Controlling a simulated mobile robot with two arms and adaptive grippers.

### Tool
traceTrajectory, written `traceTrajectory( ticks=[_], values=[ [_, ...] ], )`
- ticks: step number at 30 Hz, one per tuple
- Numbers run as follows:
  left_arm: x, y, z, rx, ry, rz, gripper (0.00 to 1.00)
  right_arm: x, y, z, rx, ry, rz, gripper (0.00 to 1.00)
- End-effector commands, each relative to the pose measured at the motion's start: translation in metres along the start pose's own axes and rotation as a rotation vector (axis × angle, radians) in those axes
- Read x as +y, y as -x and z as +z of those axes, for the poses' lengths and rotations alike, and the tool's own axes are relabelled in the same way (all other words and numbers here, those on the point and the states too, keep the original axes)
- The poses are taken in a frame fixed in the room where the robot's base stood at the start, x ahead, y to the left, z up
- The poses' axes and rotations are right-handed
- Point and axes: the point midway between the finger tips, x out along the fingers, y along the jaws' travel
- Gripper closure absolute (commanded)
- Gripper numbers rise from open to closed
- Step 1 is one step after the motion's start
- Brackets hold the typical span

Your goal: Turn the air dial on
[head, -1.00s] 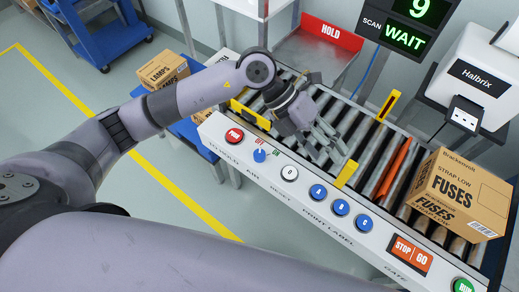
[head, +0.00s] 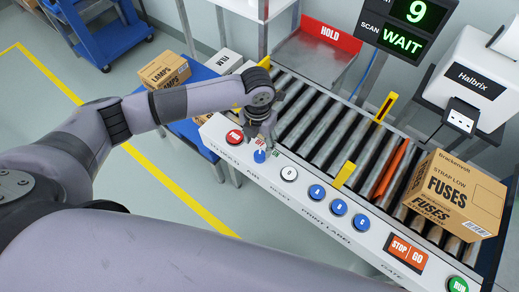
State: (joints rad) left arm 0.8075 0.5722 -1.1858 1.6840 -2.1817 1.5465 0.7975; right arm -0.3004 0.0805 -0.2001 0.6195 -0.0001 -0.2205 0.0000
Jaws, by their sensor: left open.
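The air dial (head: 260,155) is a small blue knob on the white control panel (head: 318,221), between the red button (head: 235,136) and the white reset button (head: 289,174). OFF and ON marks lie by it, partly covered by my gripper. My left gripper (head: 263,142) is open and points down just above and behind the dial, with its fingertips close to it. I cannot tell whether they touch it. My right gripper is not in view.
A roller conveyor (head: 322,128) runs behind the panel, with a FUSES box (head: 455,195) at its right. Yellow posts (head: 344,174) stand at its edges. A LAMPS box (head: 165,70) sits at the left. The screen (head: 405,38) reads WAIT.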

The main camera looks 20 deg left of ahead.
Motion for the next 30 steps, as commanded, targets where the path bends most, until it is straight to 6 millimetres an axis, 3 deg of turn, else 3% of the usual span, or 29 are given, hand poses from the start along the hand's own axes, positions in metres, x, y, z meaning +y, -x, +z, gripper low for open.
traceTrajectory(
  ticks=[6, 12, 22, 30],
  values=[
    [0.0, -0.041, -0.001, 0.003, 0.0, 0.0, 0.49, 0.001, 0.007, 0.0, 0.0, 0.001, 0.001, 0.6],
    [-0.001, -0.06, 0.0, 0.0, -0.001, -0.001, 0.49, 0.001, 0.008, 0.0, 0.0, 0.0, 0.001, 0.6],
    [0.0, -0.064, 0.0, -0.001, -0.001, -0.001, 0.49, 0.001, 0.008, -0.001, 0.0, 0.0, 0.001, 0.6],
    [0.0, -0.064, 0.0, -0.001, -0.001, -0.001, 0.66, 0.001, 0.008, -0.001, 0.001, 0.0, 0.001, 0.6]
  ],
)
